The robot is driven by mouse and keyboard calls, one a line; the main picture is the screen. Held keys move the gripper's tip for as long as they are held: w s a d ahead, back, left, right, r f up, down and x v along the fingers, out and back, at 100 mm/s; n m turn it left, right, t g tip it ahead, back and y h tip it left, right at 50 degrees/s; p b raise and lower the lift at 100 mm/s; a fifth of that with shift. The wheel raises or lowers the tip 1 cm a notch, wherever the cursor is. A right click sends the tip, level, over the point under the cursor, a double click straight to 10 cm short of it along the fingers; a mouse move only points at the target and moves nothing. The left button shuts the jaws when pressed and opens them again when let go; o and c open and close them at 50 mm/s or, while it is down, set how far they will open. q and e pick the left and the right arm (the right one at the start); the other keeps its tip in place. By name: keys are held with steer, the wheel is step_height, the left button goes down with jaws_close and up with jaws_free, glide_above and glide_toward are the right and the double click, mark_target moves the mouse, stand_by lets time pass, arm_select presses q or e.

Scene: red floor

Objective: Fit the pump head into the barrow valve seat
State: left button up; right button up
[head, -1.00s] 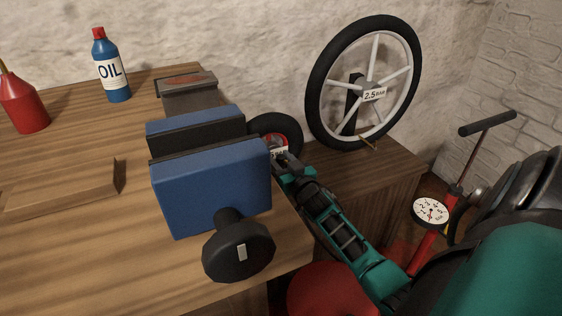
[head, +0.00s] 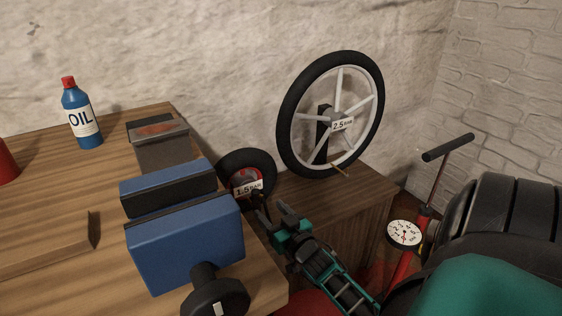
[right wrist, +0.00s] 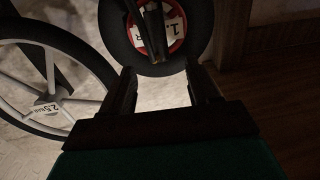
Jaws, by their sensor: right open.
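The barrow wheel (head: 247,166) is the small black tyre with a red hub and a "1.5 BAR" label, behind the blue vise. It also shows at the top of the right wrist view (right wrist: 199,25). A dark slim part with a brass-coloured end (right wrist: 155,35) stands before its hub; I cannot tell whether this is the valve seat, the pump head or both. My right gripper (head: 272,210) is open just below and right of the wheel. In the right wrist view its fingers (right wrist: 160,78) are apart with nothing between them. My left gripper is out of view.
The blue vise (head: 185,245) stands close left of my right gripper. A large spoked wheel (head: 288,130) marked "2.5 BAR" leans behind. The red pump (head: 398,275) with gauge (head: 404,233) stands right. An oil bottle (head: 82,120) is at back left.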

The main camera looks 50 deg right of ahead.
steer(key=v, duration=0.4)
steer(key=shift+s+p, duration=0.15)
steer(key=shift+p, duration=0.15)
steer(key=shift+a, duration=0.1)
